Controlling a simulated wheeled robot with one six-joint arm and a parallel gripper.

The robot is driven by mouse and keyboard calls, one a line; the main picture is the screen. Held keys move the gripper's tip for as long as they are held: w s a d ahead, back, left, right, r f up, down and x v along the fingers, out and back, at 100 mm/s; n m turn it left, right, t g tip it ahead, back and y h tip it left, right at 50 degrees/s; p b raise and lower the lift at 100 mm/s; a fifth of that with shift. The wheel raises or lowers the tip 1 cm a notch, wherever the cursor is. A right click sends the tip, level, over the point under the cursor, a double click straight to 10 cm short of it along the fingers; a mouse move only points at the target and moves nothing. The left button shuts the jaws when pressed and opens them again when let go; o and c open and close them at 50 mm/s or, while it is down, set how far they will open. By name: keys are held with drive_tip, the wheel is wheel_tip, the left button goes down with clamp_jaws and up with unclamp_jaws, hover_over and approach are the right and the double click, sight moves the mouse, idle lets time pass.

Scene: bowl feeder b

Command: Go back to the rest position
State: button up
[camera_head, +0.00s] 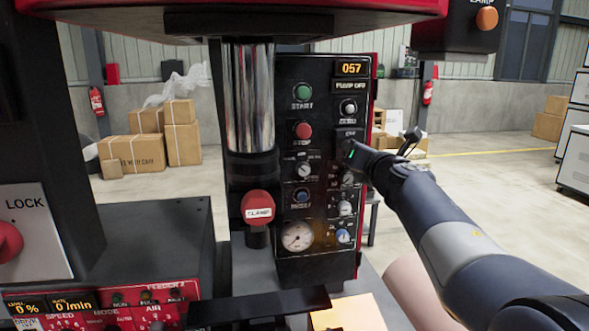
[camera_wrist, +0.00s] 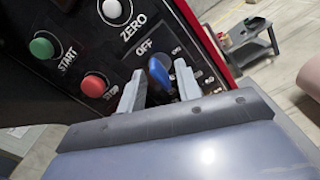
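My gripper (camera_wrist: 160,72) is in front of the control panel (camera_wrist: 95,50), its two grey fingers apart. A blue knob (camera_wrist: 159,71) beside the "OFF" label shows between the fingertips. A gap shows on each side of the knob; I cannot tell how deep the fingers reach. In the head view my gripper (camera_head: 352,153) is at the right part of the black panel (camera_head: 322,100), at the end of my extended arm, and hides the knob there.
A red "CLAMP" knob (camera_head: 258,207) hangs under a chrome column (camera_head: 249,95) left of the panel. A feeder box (camera_head: 150,240) stands at the lower left. Cardboard boxes (camera_head: 180,140) lie behind. The floor (camera_head: 485,180) right of my arm is open. A grey cart (camera_wrist: 245,45) stands beyond the panel.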

drive_tip(key=m+p, duration=0.4)
drive_tip(key=m, duration=0.8)
drive_tip(key=shift+p, duration=0.4)
